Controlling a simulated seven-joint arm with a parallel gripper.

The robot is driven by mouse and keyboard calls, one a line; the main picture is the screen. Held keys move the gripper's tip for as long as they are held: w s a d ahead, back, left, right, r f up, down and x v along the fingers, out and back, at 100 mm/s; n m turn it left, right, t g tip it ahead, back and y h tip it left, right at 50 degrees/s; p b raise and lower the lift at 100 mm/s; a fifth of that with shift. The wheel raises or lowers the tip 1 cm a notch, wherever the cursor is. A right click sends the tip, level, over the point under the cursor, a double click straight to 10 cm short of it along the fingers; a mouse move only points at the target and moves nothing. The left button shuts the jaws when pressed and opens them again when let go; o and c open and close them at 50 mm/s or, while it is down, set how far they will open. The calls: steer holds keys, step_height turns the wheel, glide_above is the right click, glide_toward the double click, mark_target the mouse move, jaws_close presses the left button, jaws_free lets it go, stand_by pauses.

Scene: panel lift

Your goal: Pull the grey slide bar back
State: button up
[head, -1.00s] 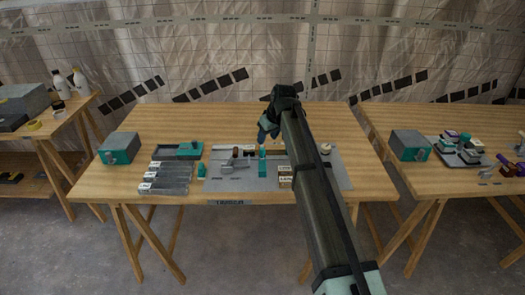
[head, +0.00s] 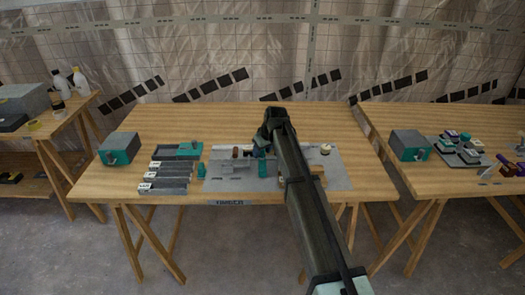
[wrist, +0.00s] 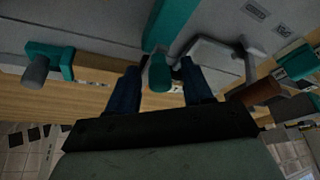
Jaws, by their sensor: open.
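The grey panel (head: 222,184) lies on the middle table. A grey bar-like part (head: 238,162) is on it, left of a teal upright piece (head: 262,170); I cannot tell for certain that this part is the slide bar. My gripper (head: 262,150) is low over the panel's back half. In the wrist view my gripper (wrist: 160,90) is open, its dark fingers on either side of a teal rounded knob (wrist: 160,73). The grey part (wrist: 215,55) shows close beside the right finger. Whether any finger touches is unclear. My arm hides part of the panel's right side.
A brown handle (wrist: 256,92) is right of the fingers in the wrist view. A teal piece with a grey knob (wrist: 36,70) is at left. Grey trays (head: 165,178) and a teal-fronted box (head: 119,148) stand left of the panel. The table's back left is clear.

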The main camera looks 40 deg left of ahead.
steer(key=shift+c, duration=0.5)
jaws_close()
steer(key=s+d, duration=0.5)
steer(key=shift+s+d, duration=0.35)
steer(key=shift+d, duration=0.05)
steer(key=shift+o, duration=0.5)
jaws_free()
steer(key=shift+r, duration=0.1)
steer(key=v, duration=1.3)
steer(key=shift+r, duration=0.3)
